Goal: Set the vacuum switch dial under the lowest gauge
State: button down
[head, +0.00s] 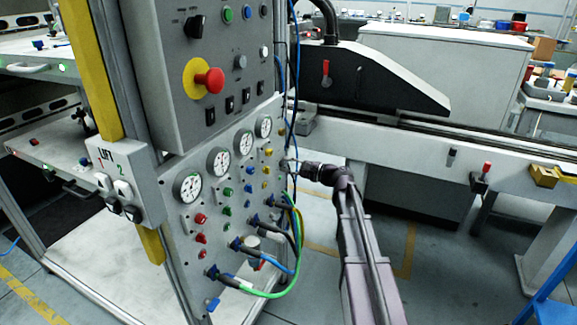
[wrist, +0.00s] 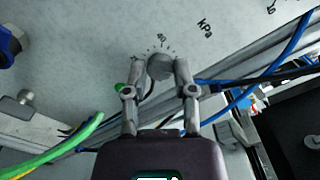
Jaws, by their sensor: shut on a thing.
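My gripper (wrist: 161,62) is shut on this dial, one finger on each side. In the head view my gripper (head: 287,166) is at the right edge of the panel (head: 183,238), and the dial cannot be made out there. Four round white gauges run diagonally up the panel: the lowest in the picture (head: 187,187), then others (head: 218,161), (head: 243,142) and (head: 264,126). Their needle readings are too small to tell.
Green and blue hoses (head: 270,293) loop out of the panel below my gripper, and a blue cable (wrist: 285,50) passes close on the right in the wrist view. A red emergency button (head: 209,80) sits above. A long machine bed (head: 420,135) stands to the right.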

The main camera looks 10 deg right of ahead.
jog(key=n, duration=0.7)
jog(key=shift+s+a+f+n, duration=0.1)
jog(key=shift+s+a+n, duration=0.1)
jog(key=shift+n, duration=0.1)
jog(key=n, duration=0.6)
jog(key=shift+n, duration=0.3)
jog(key=shift+c, duration=2.2)
grip_release()
jog(key=shift+w, duration=0.1)
jog(key=shift+d, duration=0.2)
jog(key=shift+d, duration=0.15)
jog(key=v, duration=1.1)
jog(key=shift+s, duration=0.25)
